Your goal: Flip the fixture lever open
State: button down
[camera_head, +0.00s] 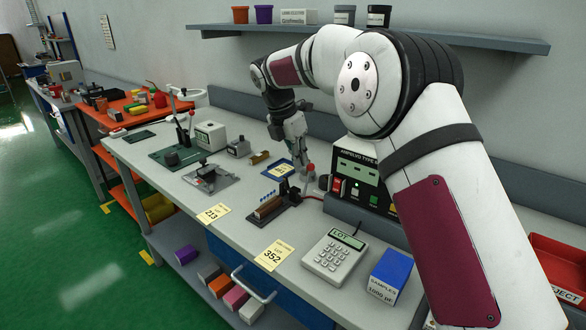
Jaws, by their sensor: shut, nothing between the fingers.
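My gripper (299,160) points down over the back middle of the bench. Its fingers are shut and hold nothing. A small black-based fixture (267,210) with a brown block stands in front of it, and a dark upright part (284,188) rises at its back right end. I cannot tell for sure whether this part is the lever. A small red-topped piece (310,170) stands just right of the fingertips; I cannot tell whether they touch. A grey fixture plate (209,178) with dark clamp parts lies further left.
The tester box (362,175) with a red switch stands to the right, partly behind my arm. A calculator-like keypad (334,256) and a blue samples box (389,275) stand at the front right. Yellow cards 213 (213,213) and 352 (274,255) lie near the front edge.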

jog(key=shift+w+d, duration=0.35)
jog(key=shift+w, duration=0.15)
jog(key=shift+r, duration=0.1)
dwell(0.3)
jog(key=p+v, duration=0.1)
jog(key=v, duration=1.2)
jog(key=shift+a, duration=0.1)
